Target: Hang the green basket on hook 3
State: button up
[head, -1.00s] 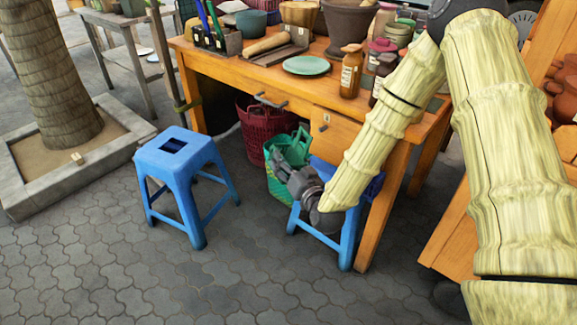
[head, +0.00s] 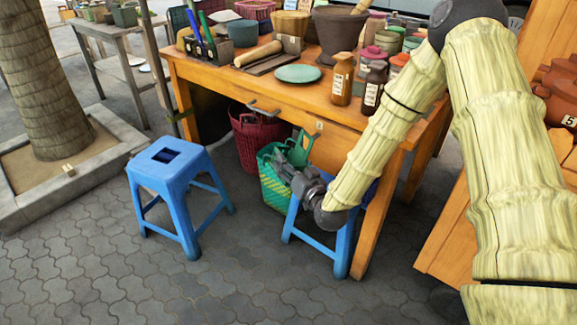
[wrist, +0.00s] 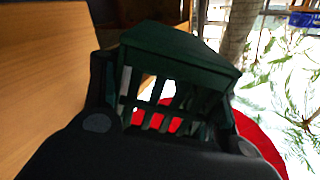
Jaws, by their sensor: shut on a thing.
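The green basket (head: 272,190), woven with a yellow pattern and with upright green parts above it, is in the head view below the wooden table's front. My gripper (head: 284,172) reaches it from the right and is shut on it. In the wrist view a dark green slatted part (wrist: 180,75) lies between the fingers of my gripper (wrist: 165,110). I cannot tell whether the basket's bottom touches the ground. A metal piece (head: 262,110) sticks out of the table front; whether it is a hook or a handle is unclear.
One blue stool (head: 178,180) stands to the left, another (head: 320,232) close below my gripper. Bottles and pots crowd the tabletop. The paving in front is clear.

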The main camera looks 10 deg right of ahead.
aim_at(300, 157)
jog(key=shift+w+d+f, duration=0.1)
jog(key=shift+w+d, duration=0.65)
jog(key=shift+d, duration=0.2)
jog(key=shift+w+d+f, duration=0.1)
jog(key=shift+w+d, duration=0.6)
jog(key=shift+d, duration=0.25)
jog(key=shift+w+d+f+b, duration=0.15)
jog(key=shift+w+d+b, duration=0.05)
jog(key=shift+d+b, duration=0.1)
jog(key=c, duration=0.4)
jog(key=shift+w+d, duration=0.2)
jog(key=shift+d, duration=0.15)
jog(key=shift+c, duration=0.4)
jog(key=o, duration=1.7)
jog(key=shift+d, duration=0.15)
jog(key=shift+o, duration=0.4)
jog(key=shift+a+f, duration=0.15)
jog(key=shift+a, duration=0.1)
jog(key=shift+s+a+f, duration=0.1)
jog(key=shift+s+a, duration=0.05)
jog(key=shift+a, duration=0.05)
